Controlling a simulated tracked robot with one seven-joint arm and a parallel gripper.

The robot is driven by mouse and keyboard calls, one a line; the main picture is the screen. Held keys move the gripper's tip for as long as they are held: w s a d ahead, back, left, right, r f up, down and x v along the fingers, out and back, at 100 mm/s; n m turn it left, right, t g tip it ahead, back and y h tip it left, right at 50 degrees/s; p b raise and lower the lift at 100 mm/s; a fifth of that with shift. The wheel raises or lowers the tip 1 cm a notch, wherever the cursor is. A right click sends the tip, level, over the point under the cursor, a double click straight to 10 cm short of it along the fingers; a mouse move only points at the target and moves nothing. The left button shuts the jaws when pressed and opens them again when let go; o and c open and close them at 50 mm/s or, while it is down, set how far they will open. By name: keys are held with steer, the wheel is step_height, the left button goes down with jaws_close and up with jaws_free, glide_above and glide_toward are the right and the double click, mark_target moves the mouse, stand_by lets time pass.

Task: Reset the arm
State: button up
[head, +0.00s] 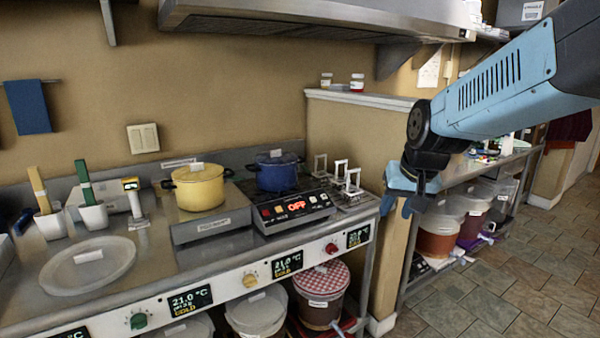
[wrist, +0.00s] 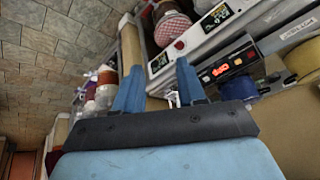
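My gripper (head: 407,203) hangs at the end of my blue arm, in the right half of the head view. It appears in front of the end of the tan partition wall, to the right of the metal counter. In the wrist view my gripper (wrist: 159,68) shows two blue fingers standing apart. I see nothing held between them; the floor, a partition edge and the counter front lie beyond.
The metal counter (head: 150,255) carries a yellow pot (head: 198,187), a blue pot (head: 276,171) on a burner reading OFF, and a round translucent lid (head: 87,266). Buckets, including one with a red checked cover (head: 321,281), stand below. A shelf with buckets (head: 440,235) is at right. Tiled floor (head: 510,285) is clear.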

steer(key=s+d+r, duration=0.1)
steer(key=s, duration=0.6)
steer(key=s+d+r+n+h, duration=0.1)
steer(key=s+d+r, duration=0.1)
steer(key=s, duration=0.5)
steer(key=shift+s, duration=0.35)
stand_by(0.7)
